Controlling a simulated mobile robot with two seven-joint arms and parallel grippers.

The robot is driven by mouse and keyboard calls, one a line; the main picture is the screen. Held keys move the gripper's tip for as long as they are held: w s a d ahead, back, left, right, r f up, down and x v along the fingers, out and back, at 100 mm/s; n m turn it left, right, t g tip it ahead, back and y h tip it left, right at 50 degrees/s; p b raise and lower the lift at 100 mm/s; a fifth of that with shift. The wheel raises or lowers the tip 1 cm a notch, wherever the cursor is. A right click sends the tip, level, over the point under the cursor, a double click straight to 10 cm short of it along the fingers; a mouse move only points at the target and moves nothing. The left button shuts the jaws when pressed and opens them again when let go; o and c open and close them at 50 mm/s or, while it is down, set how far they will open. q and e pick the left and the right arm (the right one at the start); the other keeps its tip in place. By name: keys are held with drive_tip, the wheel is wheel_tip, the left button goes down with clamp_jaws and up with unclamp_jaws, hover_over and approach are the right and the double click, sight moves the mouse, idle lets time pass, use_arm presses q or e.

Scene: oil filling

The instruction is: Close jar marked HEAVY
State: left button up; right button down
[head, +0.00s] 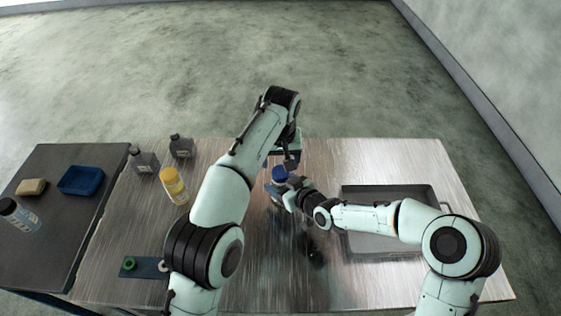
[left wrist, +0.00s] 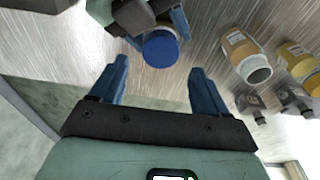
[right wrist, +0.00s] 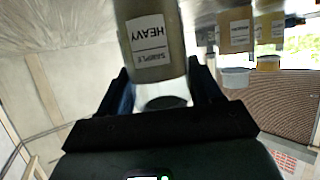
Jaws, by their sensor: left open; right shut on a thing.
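The jar marked HEAVY (right wrist: 158,45) is a grey-olive container with a white label in the right wrist view. My right gripper (right wrist: 165,85) is shut on it. In the head view its blue round top (head: 280,174) shows near the table's middle; that top faces my left gripper in the left wrist view (left wrist: 160,50). Whether the blue top is fully seated I cannot tell. My left gripper (left wrist: 160,85) is open and empty, apart from the jar, with the blue top beyond its fingertips. In the head view the left arm partly hides its gripper.
A grey tray (head: 437,200) lies at right. A green ring (head: 129,263) lies front left. The dark side table (head: 62,235) holds a blue tray (head: 81,180).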

use_arm(q)
drive_tip(key=o, duration=0.5)
drive_tip(key=shift+c, duration=0.2)
wheel_tip(320, 180, up, 7)
drive_tip(key=s, duration=0.1)
drive_tip(key=shift+r, duration=0.15)
use_arm(e)
drive_tip(key=shift+c, duration=0.6)
unclamp_jaws()
drive_tip(key=shift+d, duration=0.1)
